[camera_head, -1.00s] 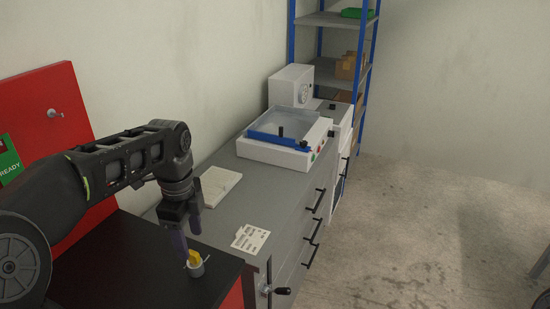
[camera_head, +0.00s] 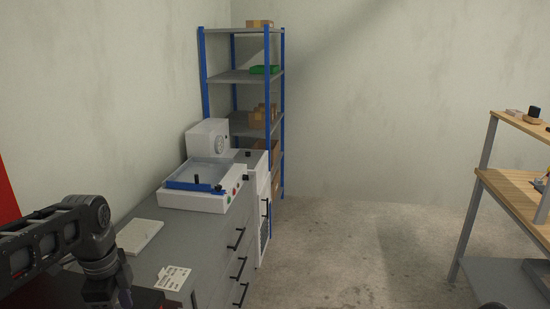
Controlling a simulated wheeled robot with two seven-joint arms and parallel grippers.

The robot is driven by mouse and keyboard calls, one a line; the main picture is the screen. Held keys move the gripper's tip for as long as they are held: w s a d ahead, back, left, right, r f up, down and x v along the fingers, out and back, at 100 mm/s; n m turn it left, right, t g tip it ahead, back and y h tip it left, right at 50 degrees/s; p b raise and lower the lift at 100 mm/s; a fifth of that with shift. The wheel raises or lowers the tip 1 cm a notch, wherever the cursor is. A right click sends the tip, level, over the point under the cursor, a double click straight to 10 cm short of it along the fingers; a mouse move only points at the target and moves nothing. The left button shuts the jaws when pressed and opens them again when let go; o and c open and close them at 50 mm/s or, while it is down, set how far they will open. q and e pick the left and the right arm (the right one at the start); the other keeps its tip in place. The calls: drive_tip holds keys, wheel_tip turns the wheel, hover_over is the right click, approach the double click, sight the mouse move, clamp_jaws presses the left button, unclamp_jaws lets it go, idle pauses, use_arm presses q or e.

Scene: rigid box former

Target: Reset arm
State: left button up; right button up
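My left arm comes in from the left edge, and its wrist hangs over the dark worktop at the bottom left. My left gripper (camera_head: 122,300) points down and is cut off by the bottom edge, so its fingertips and anything between them are hidden. My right gripper is not in this view.
A grey cabinet (camera_head: 205,243) with black handles carries a white block (camera_head: 139,236), a printed card (camera_head: 173,278) and a white machine with a blue frame (camera_head: 206,198). A blue-and-grey shelf (camera_head: 237,78) stands behind. A wooden-topped rack (camera_head: 515,190) is at the right. Open floor lies between.

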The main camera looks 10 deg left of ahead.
use_arm(q)
drive_tip(key=w+d+f+n+t+h, duration=0.1)
drive_tip(key=w+d+f+n+t, duration=0.35)
drive_tip(key=w+f+n, duration=0.4)
drive_tip(key=d+f+n+h, duration=0.2)
drive_tip(key=d+f+n, duration=0.3)
drive_tip(key=d+f, duration=0.75)
drive_tip(key=s+d+f+n+g, duration=0.1)
drive_tip(key=s+d+f, duration=0.2)
drive_tip(key=s+f, duration=0.3)
drive_tip(key=s+d+f+n+g+h, duration=0.1)
drive_tip(key=s+d+f, duration=0.3)
drive_tip(key=s, duration=0.6)
drive_tip(key=s+d+f+n+g, duration=0.1)
drive_tip(key=s+d+f, duration=0.3)
drive_tip(key=s+f, duration=0.4)
drive_tip(key=shift+f+g, duration=0.6)
drive_tip(key=shift+g, duration=0.15)
drive_tip(key=shift+a, duration=0.1)
